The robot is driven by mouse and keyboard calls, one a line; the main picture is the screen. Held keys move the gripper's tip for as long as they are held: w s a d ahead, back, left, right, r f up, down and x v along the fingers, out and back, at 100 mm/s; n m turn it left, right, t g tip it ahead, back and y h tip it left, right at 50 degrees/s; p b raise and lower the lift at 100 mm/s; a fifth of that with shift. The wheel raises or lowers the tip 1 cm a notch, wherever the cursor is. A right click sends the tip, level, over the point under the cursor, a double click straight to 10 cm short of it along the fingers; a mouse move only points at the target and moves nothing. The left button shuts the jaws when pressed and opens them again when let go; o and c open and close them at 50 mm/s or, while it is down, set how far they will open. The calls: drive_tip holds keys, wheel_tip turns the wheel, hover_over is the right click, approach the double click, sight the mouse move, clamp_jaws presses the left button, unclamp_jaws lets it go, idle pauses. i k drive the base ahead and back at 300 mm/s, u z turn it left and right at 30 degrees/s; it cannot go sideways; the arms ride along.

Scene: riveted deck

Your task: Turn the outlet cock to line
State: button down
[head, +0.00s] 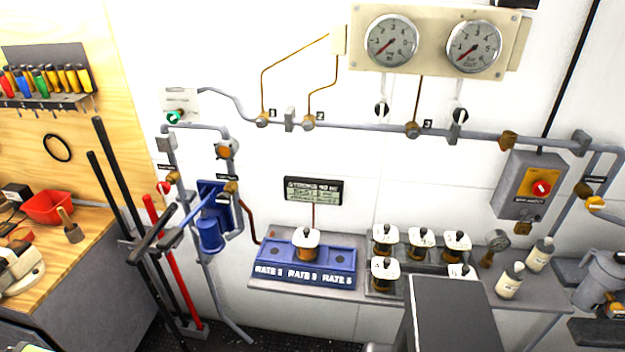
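A panel (428,43) on the white wall carries two round gauges. The left gauge (391,40) appears to be marked IN and the right gauge (473,46) OUT; both have red needles. Below the OUT gauge is a small cock (459,115) with a white disc and a dark handle that looks roughly upright; I take it as the outlet cock, but its label is too small to read. A similar cock (381,109) sits below the IN gauge. My gripper is not in view.
A grey pipe (360,127) runs along the wall with brass fittings numbered 1, 2 and 3. Below, a shelf (537,292) holds a blue rate block (304,263), several white-topped pieces and bottles. A switch box (532,186) hangs at right. A dark-topped block stands at bottom centre-right.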

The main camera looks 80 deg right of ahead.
sight(224, 198)
drive_tip(key=z, duration=0.2)
drive_tip(key=k, duration=0.65)
drive_tip(key=u, duration=1.7)
drive_tip(key=i, duration=1.6)
drive_tip(key=z, duration=4.55)
drive_tip(key=i, duration=1)
drive_tip(key=u, duration=0.1)
